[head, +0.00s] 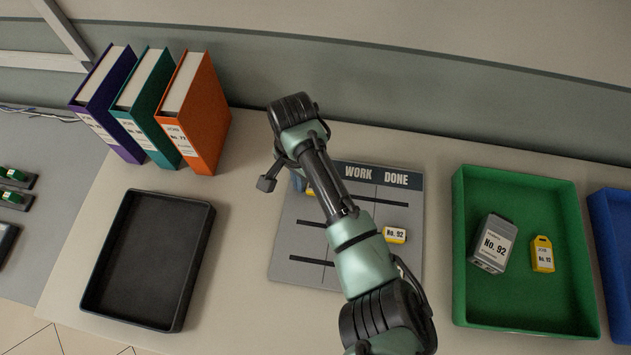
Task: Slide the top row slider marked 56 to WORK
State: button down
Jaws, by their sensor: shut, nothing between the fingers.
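The grey slider board (350,277) lies on the table with WORK and DONE headings and dark slots in rows. A yellow slider (311,192) sits at the left end of the top row, left of the WORK column. My arm covers most of it, so its number cannot be read. My gripper (299,184) is shut and empty, pointing down at the board's upper left, right by this slider. Whether it touches the slider cannot be told. A yellow slider marked No. 92 (395,235) sits in the middle row under DONE. My arm hides part of the lower rows.
A black tray (198,262) lies left of the board; purple, teal and orange binders (205,125) stand behind it. A green tray (470,290) at right holds a grey No. 92 device (493,245) and a yellow tag (542,254). A blue tray (606,225) is at the right edge.

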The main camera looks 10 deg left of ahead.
jog(key=shift+d+p, duration=1.1)
jog(key=shift+d, duration=2.2)
jog(key=shift+a, duration=0.1)
jog(key=shift+a+r+p, duration=0.1)
jog(key=shift+a+p, duration=0.2)
jog(key=shift+a, duration=0.3)
notch_tip(320, 180, up, 8)
jog(key=p, duration=0.8)
